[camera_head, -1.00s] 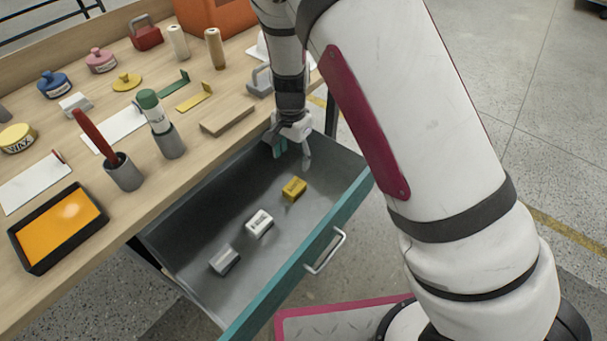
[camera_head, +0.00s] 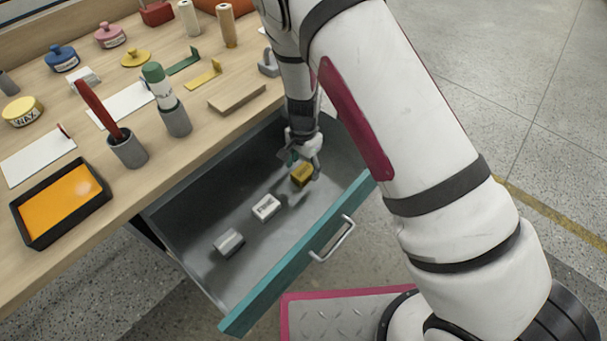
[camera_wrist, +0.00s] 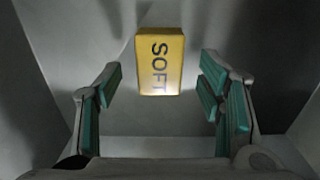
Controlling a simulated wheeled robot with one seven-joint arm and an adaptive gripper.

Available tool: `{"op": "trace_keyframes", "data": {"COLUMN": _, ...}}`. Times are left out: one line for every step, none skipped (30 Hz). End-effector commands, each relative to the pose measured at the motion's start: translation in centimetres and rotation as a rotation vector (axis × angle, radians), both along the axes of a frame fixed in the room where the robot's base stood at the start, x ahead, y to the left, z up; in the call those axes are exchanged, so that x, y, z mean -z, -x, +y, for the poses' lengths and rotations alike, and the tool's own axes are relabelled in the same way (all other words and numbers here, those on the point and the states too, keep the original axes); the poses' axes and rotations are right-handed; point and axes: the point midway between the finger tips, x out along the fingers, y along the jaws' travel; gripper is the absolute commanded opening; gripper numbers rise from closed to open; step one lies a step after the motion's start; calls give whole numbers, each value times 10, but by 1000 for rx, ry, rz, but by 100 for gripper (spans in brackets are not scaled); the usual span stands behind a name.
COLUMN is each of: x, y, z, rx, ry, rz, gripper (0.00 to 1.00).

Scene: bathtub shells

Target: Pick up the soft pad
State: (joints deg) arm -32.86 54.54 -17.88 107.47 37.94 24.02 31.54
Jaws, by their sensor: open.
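The soft pad is a small yellow block (camera_head: 303,174) on the floor of the open drawer, toward its right end. In the wrist view the pad (camera_wrist: 160,62) shows the word SOFT and lies ahead, roughly between the lines of the two fingers. My gripper (camera_head: 304,160) is inside the drawer, close to the pad in the head view. In the wrist view my gripper (camera_wrist: 160,105) is open with nothing between its teal finger pads. The fingers do not visibly touch the pad. The gap in height between them is hard to judge.
A white block (camera_head: 266,207) and a grey block (camera_head: 228,242) lie farther left in the drawer (camera_head: 205,201). The drawer's teal front (camera_head: 290,275) and the table edge enclose the space. Cups, an orange tray (camera_head: 62,207) and jars stand on the table.

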Motion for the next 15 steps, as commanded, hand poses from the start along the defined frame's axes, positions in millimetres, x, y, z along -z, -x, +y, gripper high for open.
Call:
{"op": "trace_keyframes", "data": {"x": 10, "y": 1, "z": 0, "rx": 2, "ry": 1, "rz": 2, "gripper": 62}}
{"op": "trace_keyframes", "data": {"x": 15, "y": 1, "z": -1, "rx": 3, "ry": 1, "rz": 1, "gripper": 62}}
{"op": "trace_keyframes", "data": {"x": 20, "y": 1, "z": -1, "rx": 2, "ry": 1, "rz": 1, "gripper": 62}}
{"op": "trace_keyframes", "data": {"x": 24, "y": 1, "z": 0, "rx": 1, "ry": 1, "rz": 1, "gripper": 62}}
{"op": "trace_keyframes", "data": {"x": 26, "y": 0, "z": 0, "rx": 0, "ry": 0, "rz": 0, "gripper": 62}}
{"op": "trace_keyframes", "data": {"x": 28, "y": 0, "z": 0, "rx": 0, "ry": 0, "rz": -1, "gripper": 62}}
{"op": "trace_keyframes", "data": {"x": 29, "y": 0, "z": 0, "rx": 0, "ry": -1, "rz": -2, "gripper": 62}}
{"op": "trace_keyframes", "data": {"x": 30, "y": 0, "z": 0, "rx": 0, "ry": -1, "rz": -2, "gripper": 62}}
{"op": "trace_keyframes", "data": {"x": 29, "y": 0, "z": 0, "rx": 0, "ry": -1, "rz": -4, "gripper": 62}}
{"op": "trace_keyframes", "data": {"x": 29, "y": 0, "z": 0, "rx": 0, "ry": -1, "rz": -4, "gripper": 62}}
{"op": "trace_keyframes", "data": {"x": 29, "y": 0, "z": 0, "rx": 0, "ry": -1, "rz": -4, "gripper": 62}}
{"op": "trace_keyframes", "data": {"x": 29, "y": 0, "z": 0, "rx": 0, "ry": 0, "rz": -3, "gripper": 62}}
{"op": "trace_keyframes", "data": {"x": 29, "y": 0, "z": 0, "rx": 0, "ry": -1, "rz": -2, "gripper": 59}}
{"op": "trace_keyframes", "data": {"x": 29, "y": 0, "z": 0, "rx": 0, "ry": -1, "rz": -2, "gripper": 53}}
{"op": "trace_keyframes", "data": {"x": 29, "y": 0, "z": 0, "rx": 0, "ry": -1, "rz": -2, "gripper": 44}}
